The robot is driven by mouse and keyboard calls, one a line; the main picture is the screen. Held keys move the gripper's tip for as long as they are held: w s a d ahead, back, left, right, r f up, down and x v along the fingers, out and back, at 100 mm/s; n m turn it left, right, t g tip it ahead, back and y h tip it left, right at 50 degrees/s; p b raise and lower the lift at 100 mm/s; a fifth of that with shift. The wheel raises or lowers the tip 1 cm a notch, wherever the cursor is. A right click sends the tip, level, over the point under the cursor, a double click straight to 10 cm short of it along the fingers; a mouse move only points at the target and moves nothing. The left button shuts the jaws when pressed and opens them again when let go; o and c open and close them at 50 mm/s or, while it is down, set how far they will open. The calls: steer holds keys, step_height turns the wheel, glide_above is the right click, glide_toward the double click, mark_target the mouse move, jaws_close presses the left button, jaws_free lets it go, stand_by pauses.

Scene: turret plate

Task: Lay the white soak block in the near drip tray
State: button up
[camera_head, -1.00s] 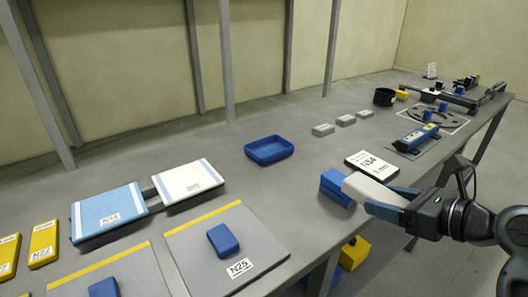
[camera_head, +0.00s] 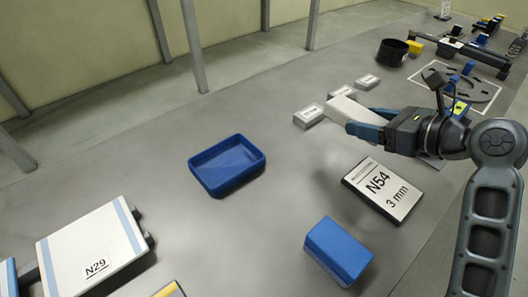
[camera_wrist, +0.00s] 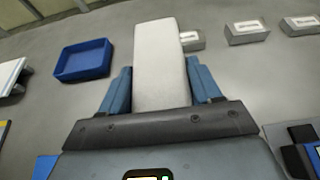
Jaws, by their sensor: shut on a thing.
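My gripper (camera_head: 366,121) is shut on the white soak block (camera_head: 348,106), a plain pale bar sticking out beyond the fingers. In the wrist view the block (camera_wrist: 160,50) lies between the two blue fingers and points away from the palm. It is held above the table, with the small grey blocks behind it. The blue drip tray (camera_head: 227,180) sits on the table left of my gripper, shallow, open and empty. It also shows in the wrist view (camera_wrist: 83,72), left of the block and apart from it. No second tray is clear to me.
Several labelled grey blocks (camera_head: 308,116) stand close behind the held block. A blue block (camera_head: 338,251) and an N54 plate (camera_head: 384,189) lie nearer the front. The N29 plate (camera_head: 90,250) is at left. Bare table lies between tray and gripper.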

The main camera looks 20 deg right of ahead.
glide_above(308, 148)
step_height(308, 148, down, 7)
steer(key=shift+f, duration=1.95)
steer(key=shift+f, duration=0.1)
steer(key=o, duration=1.1)
